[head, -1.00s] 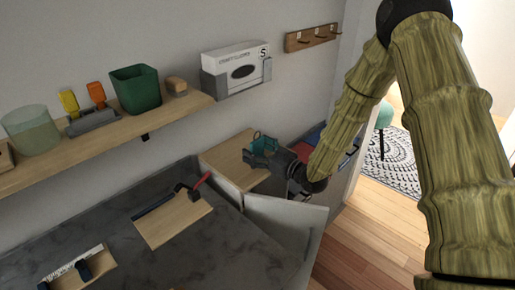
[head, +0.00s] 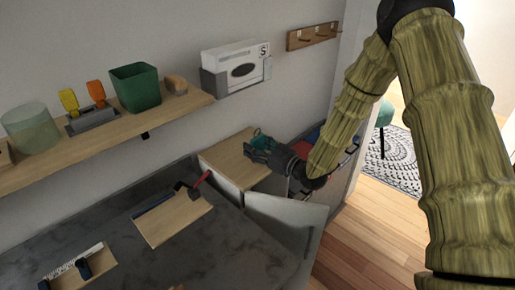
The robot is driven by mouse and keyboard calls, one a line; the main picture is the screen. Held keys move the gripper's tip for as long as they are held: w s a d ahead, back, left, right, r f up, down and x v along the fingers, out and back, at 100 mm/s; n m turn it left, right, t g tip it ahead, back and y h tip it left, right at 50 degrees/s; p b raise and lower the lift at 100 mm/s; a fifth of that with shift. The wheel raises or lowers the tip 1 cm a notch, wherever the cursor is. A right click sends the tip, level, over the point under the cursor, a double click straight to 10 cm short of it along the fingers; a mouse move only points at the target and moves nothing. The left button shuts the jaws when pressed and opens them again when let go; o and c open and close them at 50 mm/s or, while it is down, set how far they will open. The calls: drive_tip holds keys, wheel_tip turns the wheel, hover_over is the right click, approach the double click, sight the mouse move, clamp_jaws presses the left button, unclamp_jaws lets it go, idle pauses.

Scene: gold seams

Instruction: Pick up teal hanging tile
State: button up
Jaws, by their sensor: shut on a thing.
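The teal hanging tile (head: 263,140) shows as a small teal piece above the light wooden cabinet top at the centre of the head view. My gripper (head: 253,153) is at the tile, reaching in from the right, and is shut on it. The dark fingers hide the lower part of the tile. I cannot tell whether the tile touches the wooden top.
The wooden cabinet top (head: 225,158) lies below my gripper, with a pale open door panel (head: 285,218) in front. A wall shelf (head: 120,125) holds a green pot (head: 136,88). A peg rail (head: 313,36) and glove box (head: 236,67) hang behind.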

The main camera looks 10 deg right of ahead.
drive_tip(key=shift+r, duration=0.4)
wheel_tip(320, 180, up, 2)
drive_tip(key=shift+b, duration=0.3)
drive_tip(key=s+d+r+b, duration=0.1)
drive_tip(key=s+d, duration=0.2)
drive_tip(key=s, duration=0.4)
drive_tip(key=s+d+b, duration=0.1)
drive_tip(key=s+d, duration=0.2)
drive_tip(key=s, duration=0.4)
drive_tip(key=shift+s+d+r, duration=0.25)
drive_tip(key=shift+d+r, duration=0.1)
